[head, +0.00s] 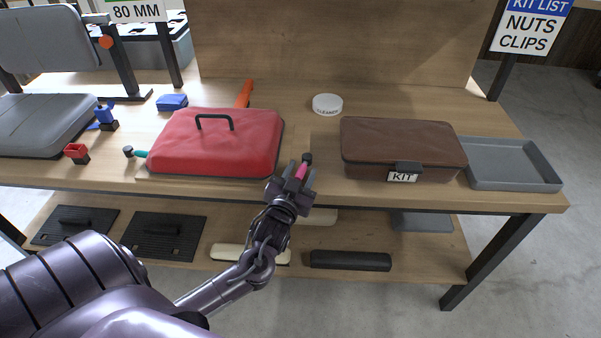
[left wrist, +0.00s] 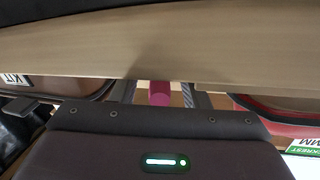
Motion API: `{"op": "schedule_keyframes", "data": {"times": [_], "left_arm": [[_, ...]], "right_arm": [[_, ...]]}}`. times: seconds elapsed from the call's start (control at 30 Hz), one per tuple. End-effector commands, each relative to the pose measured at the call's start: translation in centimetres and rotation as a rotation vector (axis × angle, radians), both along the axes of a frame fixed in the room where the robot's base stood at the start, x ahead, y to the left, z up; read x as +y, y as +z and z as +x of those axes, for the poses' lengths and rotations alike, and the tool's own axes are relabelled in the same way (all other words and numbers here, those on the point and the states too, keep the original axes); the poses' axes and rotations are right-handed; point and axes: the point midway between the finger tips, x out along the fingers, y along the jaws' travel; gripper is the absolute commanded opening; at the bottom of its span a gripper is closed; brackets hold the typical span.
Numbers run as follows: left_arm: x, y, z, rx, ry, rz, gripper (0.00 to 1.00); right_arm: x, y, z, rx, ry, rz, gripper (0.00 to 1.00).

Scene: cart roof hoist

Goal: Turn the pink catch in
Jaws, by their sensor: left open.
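The pink catch (head: 301,172) sits at the front edge of the bench, by the right front corner of the red lid (head: 222,143) with its black handle. A dark knob shows at its far end. My left gripper (head: 293,184) is open, with its fingers on either side of the pink catch. In the left wrist view the pink catch (left wrist: 160,93) lies between the two fingers; I cannot tell whether they touch it. A teal catch (head: 141,154) stands at the lid's left front corner. My right gripper is not in view.
A brown kit box (head: 403,142) stands right of the catch, with a grey tray (head: 515,178) beyond. A white round tin (head: 327,104), an orange lever (head: 244,93) and a blue block (head: 172,102) are behind. A red catch (head: 76,151) is left. The lower shelf (head: 440,262) runs below.

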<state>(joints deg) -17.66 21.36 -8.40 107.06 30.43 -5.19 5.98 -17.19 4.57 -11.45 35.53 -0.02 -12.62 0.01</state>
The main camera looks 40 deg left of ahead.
Motion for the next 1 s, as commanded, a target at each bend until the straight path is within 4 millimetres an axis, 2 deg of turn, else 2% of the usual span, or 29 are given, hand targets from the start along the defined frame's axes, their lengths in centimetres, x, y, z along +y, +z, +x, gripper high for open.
{"op": "schedule_keyframes", "data": {"times": [0.13,0.4,0.53,0.9,1.0], "left_arm": [[-0.4,-0.2,-1.1,0.002,-0.002,-0.001,0.41],[-1.6,-0.1,-5.4,0.003,0.0,-0.001,0.41],[-2.0,-0.1,-6.8,0.001,0.0,-0.001,0.41],[-2.3,0.0,-7.4,-0.001,0.0,-0.001,0.41],[-2.3,0.1,-7.5,0.002,0.003,0.01,0.28]], "right_arm": [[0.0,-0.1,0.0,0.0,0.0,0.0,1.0],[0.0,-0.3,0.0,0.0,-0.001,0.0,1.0],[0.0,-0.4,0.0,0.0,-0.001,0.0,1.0],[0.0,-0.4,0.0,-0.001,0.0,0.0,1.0],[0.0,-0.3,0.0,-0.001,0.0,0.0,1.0]]}}
